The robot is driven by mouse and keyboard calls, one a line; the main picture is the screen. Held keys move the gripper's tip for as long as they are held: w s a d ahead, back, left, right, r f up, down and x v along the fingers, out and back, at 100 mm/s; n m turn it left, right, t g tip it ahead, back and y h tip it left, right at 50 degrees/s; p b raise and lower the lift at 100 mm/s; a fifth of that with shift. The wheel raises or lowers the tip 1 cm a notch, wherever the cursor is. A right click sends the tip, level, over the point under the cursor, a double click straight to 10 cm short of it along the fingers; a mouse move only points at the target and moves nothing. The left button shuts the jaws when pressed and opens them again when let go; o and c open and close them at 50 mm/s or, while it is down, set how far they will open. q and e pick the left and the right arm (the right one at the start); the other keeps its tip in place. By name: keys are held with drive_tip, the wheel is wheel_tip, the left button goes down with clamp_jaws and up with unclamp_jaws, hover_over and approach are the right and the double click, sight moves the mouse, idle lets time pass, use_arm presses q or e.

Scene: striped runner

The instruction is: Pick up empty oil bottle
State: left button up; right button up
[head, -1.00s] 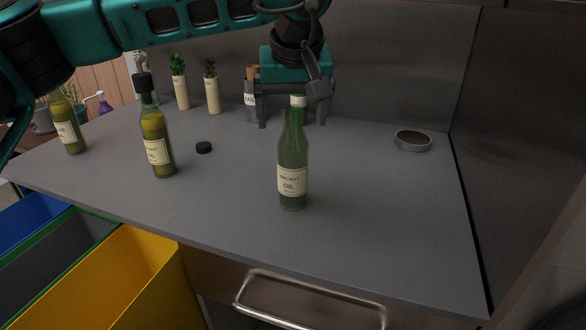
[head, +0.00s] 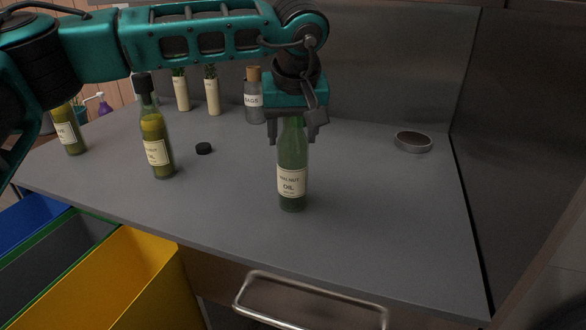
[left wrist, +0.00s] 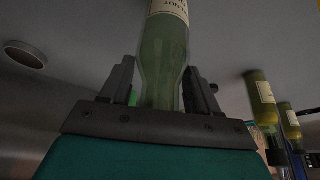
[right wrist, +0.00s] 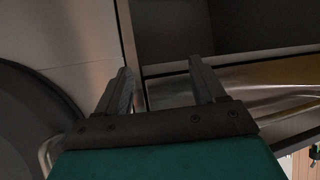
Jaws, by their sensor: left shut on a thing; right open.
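The green walnut oil bottle (head: 292,180) stands upright on the grey counter in the head view, and its glass looks empty. My left gripper (head: 297,138) comes down from above and is shut on its neck, hiding the top of the bottle. In the left wrist view the bottle (left wrist: 164,60) shows between the two fingers (left wrist: 160,85), its label at the top edge. My right gripper (right wrist: 163,82) shows only in the right wrist view, open with nothing between its fingers, in front of a drawer or cabinet front.
Two filled oil bottles stand at the left, a nearer one (head: 155,148) and a farther one (head: 67,130). A black cap (head: 204,148), a sage jar (head: 254,98) and a round tin (head: 413,141) are also on the counter (head: 390,215). A yellow bin (head: 135,280) is below front left.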

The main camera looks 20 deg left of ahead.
use_arm(q)
drive_tip(key=c, duration=0.8)
drive_tip(key=shift+r, duration=0.2)
